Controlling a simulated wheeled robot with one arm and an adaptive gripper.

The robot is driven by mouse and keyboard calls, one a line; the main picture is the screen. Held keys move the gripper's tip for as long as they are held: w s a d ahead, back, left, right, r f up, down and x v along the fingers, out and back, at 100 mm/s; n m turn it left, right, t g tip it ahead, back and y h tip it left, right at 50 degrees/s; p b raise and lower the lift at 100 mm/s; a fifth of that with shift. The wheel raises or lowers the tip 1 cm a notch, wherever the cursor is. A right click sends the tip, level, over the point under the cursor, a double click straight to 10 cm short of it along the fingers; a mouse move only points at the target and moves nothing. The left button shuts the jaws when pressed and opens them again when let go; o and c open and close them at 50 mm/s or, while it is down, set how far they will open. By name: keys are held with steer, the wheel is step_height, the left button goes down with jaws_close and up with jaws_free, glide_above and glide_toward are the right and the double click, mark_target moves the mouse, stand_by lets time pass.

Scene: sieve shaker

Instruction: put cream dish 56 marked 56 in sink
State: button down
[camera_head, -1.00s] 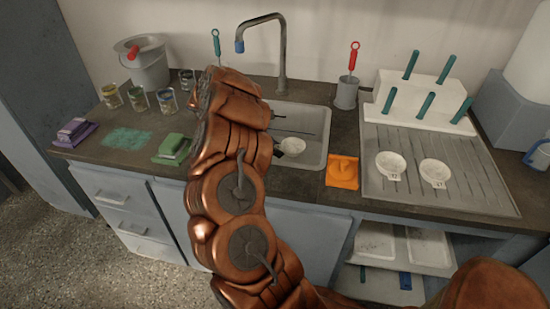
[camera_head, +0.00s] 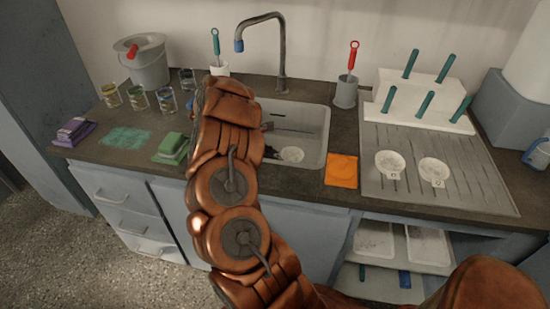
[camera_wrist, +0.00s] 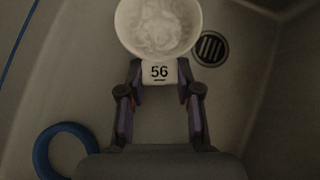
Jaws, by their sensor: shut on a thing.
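The cream dish 56 (camera_wrist: 158,30) is in the wrist view, with a tab reading "56" on its near side. My gripper (camera_wrist: 159,80) is shut on that tab, one finger on each side. I cannot tell whether the dish touches the floor. My arm hides the left part of the sink in the head view. The drain (camera_wrist: 210,48) is just right of the dish in the wrist view.
Two similar pale dishes (camera_head: 391,163) (camera_head: 434,170) lie on the drainboard (camera_head: 470,195). An orange cloth (camera_head: 342,171) lies between sink and drainboard. A blue ring-shaped thing (camera_wrist: 62,150) is in the basin at lower left of the wrist view. A tap (camera_head: 282,55) stands behind the sink.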

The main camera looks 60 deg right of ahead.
steer(key=shift+f+b, duration=0.55)
steer(key=shift+b, duration=0.15)
steer(key=c, duration=0.8)
jaws_free()
steer(key=shift+r, duration=0.1)
steer(key=shift+r+p, duration=0.8)
steer(key=shift+p, duration=0.35)
steer(key=b+v, duration=0.1)
steer(key=v, duration=1)
steer(key=shift+w+a+r+b, duration=0.1)
steer(key=shift+w+a+b, duration=0.15)
steer(key=shift+a+b, duration=0.05)
